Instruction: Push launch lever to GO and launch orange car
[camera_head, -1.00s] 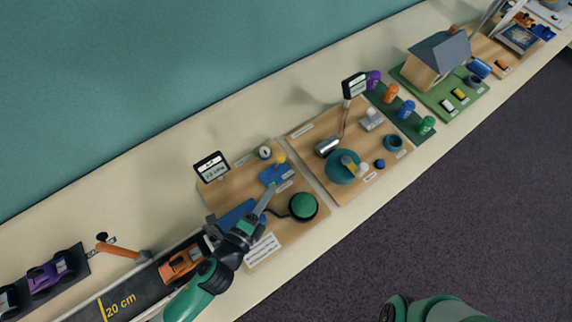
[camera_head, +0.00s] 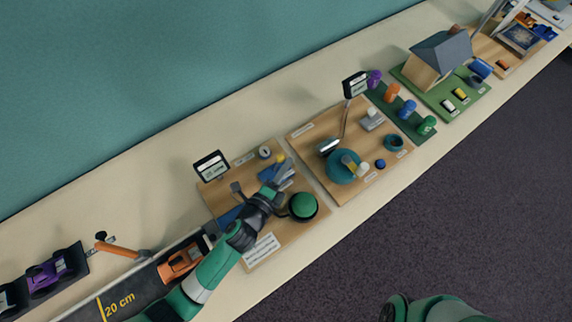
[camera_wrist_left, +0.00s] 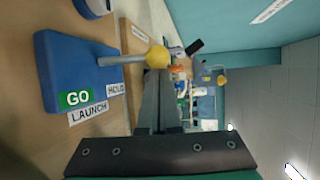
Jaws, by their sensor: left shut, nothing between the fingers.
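The launch lever has a grey rod and a yellow knob (camera_head: 280,158) on a blue base (camera_head: 267,173). In the left wrist view, the knob (camera_wrist_left: 157,56) is just beyond the fingertips; whether they touch cannot be told. The blue base (camera_wrist_left: 60,65) bears a green GO label (camera_wrist_left: 76,98) and a HOLD label (camera_wrist_left: 116,89). My left gripper (camera_head: 286,174) is shut and empty, over the base beside the lever. It also shows in the left wrist view (camera_wrist_left: 157,75). The orange car (camera_head: 180,262) sits on the dark track at lower left.
A round green button (camera_head: 303,206) is right of my left gripper. A small display (camera_head: 210,166) stands behind the launch board. A orange-handled piece (camera_head: 118,250) and a purple car (camera_head: 50,272) are at left. Another board with a teal bowl (camera_head: 342,168) is to the right.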

